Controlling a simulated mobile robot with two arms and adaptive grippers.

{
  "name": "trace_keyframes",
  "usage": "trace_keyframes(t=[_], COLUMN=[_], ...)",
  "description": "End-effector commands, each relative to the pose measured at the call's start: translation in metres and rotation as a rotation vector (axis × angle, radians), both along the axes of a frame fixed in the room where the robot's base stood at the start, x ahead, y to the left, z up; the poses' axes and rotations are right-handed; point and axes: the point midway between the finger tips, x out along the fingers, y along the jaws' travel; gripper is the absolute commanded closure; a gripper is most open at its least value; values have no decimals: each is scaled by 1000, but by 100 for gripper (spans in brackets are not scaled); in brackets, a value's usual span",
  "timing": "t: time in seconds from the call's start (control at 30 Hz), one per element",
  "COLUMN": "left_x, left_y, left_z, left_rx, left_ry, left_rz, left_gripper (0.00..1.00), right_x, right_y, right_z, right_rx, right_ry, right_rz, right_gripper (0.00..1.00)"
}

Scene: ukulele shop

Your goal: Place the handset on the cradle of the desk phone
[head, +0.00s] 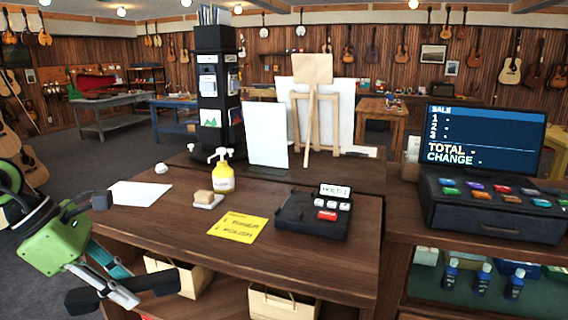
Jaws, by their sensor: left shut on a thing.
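The black desk phone (313,226) sits on the wooden counter, right of its middle. It has a small "HOLD" display and several white and red buttons. Its cradle, at the left of the base, looks empty. My left gripper (118,291) is at the lower left, in front of the counter's left front edge. It is shut on the black handset (158,281), which lies roughly level across the fingers, well apart from the phone. The fingers hide part of the handset's middle. My right gripper is not in view.
On the counter are a yellow note (238,224), a soap pump bottle (222,176), a sponge on a dish (207,200) and white paper (138,193). A cash register (490,212) stands to the right. Paper bags (285,304) sit on the shelf below.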

Motion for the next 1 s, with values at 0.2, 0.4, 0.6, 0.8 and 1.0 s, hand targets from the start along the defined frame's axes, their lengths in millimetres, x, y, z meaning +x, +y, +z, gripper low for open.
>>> trace_keyframes(t=[0.2,0.4,0.6,0.8,1.0], left_x=[-17,-41,-73,-102,-114], left_y=[-25,-46,-68,-82,-87], left_z=[-37,-72,-107,-133,-142], left_rx=[-4,-4,-1,-2,-1], left_ry=[3,2,0,-1,-4], left_rz=[-447,-914,-1417,-1806,-1960], left_gripper=[100,100,100,100,100], right_x=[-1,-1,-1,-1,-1], right_y=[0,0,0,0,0], right_z=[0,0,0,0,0], right_rx=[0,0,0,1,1], right_ry=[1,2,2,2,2], right_rz=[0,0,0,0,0], right_gripper=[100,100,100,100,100])
